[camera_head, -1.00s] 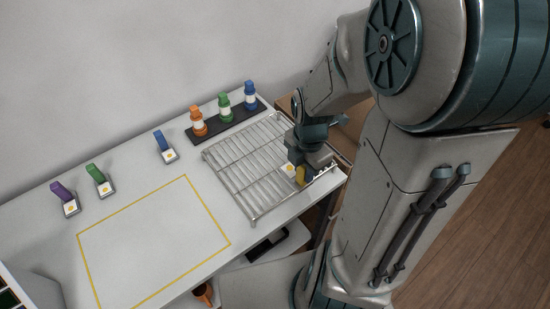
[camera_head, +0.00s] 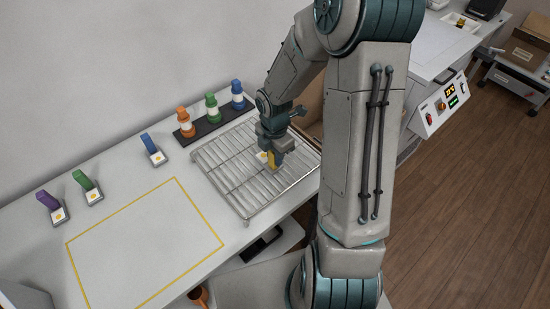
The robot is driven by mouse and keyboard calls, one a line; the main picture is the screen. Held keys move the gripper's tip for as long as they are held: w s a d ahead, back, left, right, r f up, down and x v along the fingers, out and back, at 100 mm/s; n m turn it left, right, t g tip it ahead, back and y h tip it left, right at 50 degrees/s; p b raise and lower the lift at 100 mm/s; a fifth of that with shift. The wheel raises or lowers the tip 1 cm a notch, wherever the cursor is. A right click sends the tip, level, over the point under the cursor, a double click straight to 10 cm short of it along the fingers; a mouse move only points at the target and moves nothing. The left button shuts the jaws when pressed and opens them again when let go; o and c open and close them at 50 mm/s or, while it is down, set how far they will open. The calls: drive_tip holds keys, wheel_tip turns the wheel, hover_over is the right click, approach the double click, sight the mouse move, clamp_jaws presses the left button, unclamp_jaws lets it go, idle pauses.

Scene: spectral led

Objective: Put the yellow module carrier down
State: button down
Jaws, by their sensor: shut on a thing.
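The yellow module carrier (camera_head: 272,159) is at my gripper (camera_head: 272,154), over the right half of the wire rack (camera_head: 233,201). My gripper points down and is shut on the carrier's yellow handle. A pale base with a small yellow spot (camera_head: 262,156) shows just left of the handle. I cannot tell whether the carrier touches the rack's bars or is held just above them. My gripper hides part of the carrier.
A purple carrier (camera_head: 47,200), a green carrier (camera_head: 82,180) and a blue carrier (camera_head: 149,144) stand at the left. Orange (camera_head: 183,117), green (camera_head: 211,104) and blue bottles (camera_head: 237,92) stand on a black strip behind the rack. A yellow outline (camera_head: 176,178) marks bare table. The rack's left part is empty.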

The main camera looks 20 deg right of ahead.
drive_tip(key=shift+f, duration=1.05)
drive_tip(key=shift+f, duration=0.1)
drive_tip(key=shift+f, duration=0.15)
drive_tip(key=c, duration=1.2)
unclamp_jaws()
drive_tip(key=shift+o, duration=0.2)
